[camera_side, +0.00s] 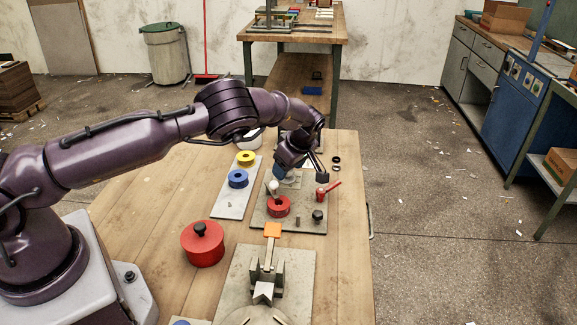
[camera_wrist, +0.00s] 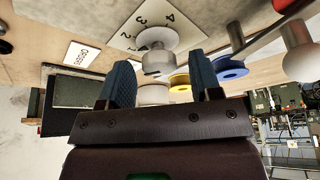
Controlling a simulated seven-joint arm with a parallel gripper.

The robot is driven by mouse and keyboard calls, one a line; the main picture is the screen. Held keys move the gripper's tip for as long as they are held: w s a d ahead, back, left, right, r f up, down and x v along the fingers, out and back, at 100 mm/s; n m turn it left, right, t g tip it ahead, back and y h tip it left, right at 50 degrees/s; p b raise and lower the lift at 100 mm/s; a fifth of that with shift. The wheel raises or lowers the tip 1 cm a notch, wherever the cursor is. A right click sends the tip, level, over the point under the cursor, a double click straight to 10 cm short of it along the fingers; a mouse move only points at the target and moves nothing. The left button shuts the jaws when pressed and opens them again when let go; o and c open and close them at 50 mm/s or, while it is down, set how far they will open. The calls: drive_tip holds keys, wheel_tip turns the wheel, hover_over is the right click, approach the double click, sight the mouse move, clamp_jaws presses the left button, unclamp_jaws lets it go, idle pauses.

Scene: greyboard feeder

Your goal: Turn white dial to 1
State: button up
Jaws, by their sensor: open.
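The white dial (camera_wrist: 157,40) shows in the wrist view on a pale plate (camera_wrist: 120,40) with black numbers; 2, 3 and 4 can be read, and I cannot see a 1. My gripper (camera_wrist: 160,66) is open, its two blue-padded fingers on either side of the dial in the picture, apparently with gaps. I cannot tell how far the fingertips are from the dial in depth. In the side view my gripper (camera_side: 300,174) points down over the far part of the grey board (camera_side: 260,215), and the dial is mostly hidden by it. The dial's pointer cannot be made out.
A white ball knob (camera_side: 274,186), a red disc (camera_side: 279,207) and a red lever (camera_side: 330,189) stand close to my gripper. Left are yellow (camera_side: 246,157) and blue (camera_side: 238,178) spools. A red lidded pot (camera_side: 202,243) stands nearer.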

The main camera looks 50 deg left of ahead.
drive_tip(key=v, duration=1.3)
drive_tip(key=s+d+r+m+t+h, duration=0.1)
drive_tip(key=s+d+r+m+t, duration=0.1)
drive_tip(key=s+r+m, duration=0.4)
drive_tip(key=s+d+r+m+t+h, duration=0.1)
drive_tip(key=s+r+m, duration=0.6)
drive_tip(key=s, duration=0.9)
drive_tip(key=s+d+r+m+t+h, duration=0.2)
drive_tip(key=s+r+m, duration=0.4)
drive_tip(key=s, duration=0.6)
drive_tip(key=shift+d+r+m+t, duration=0.35)
drive_tip(key=shift+r+m+t, duration=0.05)
drive_tip(key=shift+r+t, duration=0.2)
